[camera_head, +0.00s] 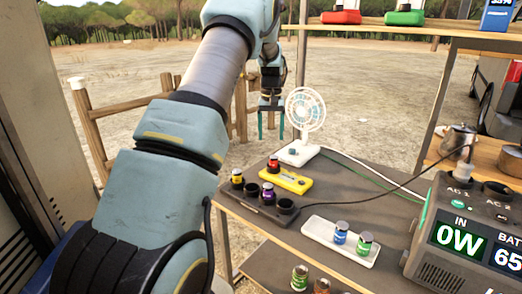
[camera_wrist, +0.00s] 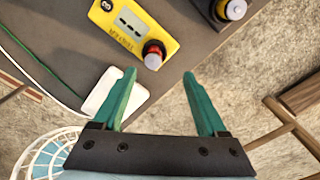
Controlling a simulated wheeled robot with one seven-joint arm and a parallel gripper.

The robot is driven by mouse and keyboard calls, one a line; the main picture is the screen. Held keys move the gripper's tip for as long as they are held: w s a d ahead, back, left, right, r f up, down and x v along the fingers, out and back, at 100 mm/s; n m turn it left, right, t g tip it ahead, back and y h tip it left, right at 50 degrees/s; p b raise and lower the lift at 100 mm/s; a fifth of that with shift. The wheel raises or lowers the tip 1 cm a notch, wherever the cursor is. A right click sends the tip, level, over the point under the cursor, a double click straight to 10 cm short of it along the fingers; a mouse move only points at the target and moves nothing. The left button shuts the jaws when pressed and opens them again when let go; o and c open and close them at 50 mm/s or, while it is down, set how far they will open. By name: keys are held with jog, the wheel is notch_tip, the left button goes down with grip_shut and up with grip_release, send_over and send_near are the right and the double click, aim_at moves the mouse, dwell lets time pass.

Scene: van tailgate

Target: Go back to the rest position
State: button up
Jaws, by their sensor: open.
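My gripper (camera_head: 270,127) hangs in the air beyond the far left edge of the grey table (camera_head: 375,195), near the white fan (camera_head: 306,110). In the wrist view my gripper (camera_wrist: 158,95) has its two green fingers spread apart with nothing between them. The wrist view shows the table edge, the white fan base (camera_wrist: 115,95) behind the left finger, and a yellow tester (camera_wrist: 133,30) with a red-and-black capped cell (camera_wrist: 153,54) on it.
A dark holder (camera_head: 262,208) with several small cells stands at the table's left edge. A white tray (camera_head: 322,231) holds two cells. A power station (camera_head: 465,235) stands at the right. Cables cross the table. A wooden fence (camera_head: 95,120) stands outside at the left.

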jog(key=s+a, duration=0.5)
jog(key=s, duration=0.5)
jog(key=s+a+t, duration=0.1)
jog(key=s+a, duration=0.5)
jog(key=s, duration=0.5)
jog(key=s+a+r, duration=0.1)
jog(key=s+a, duration=0.4)
jog(key=s, duration=0.5)
jog(key=shift+s+a, duration=0.25)
jog(key=shift+a, duration=0.05)
grip_shut()
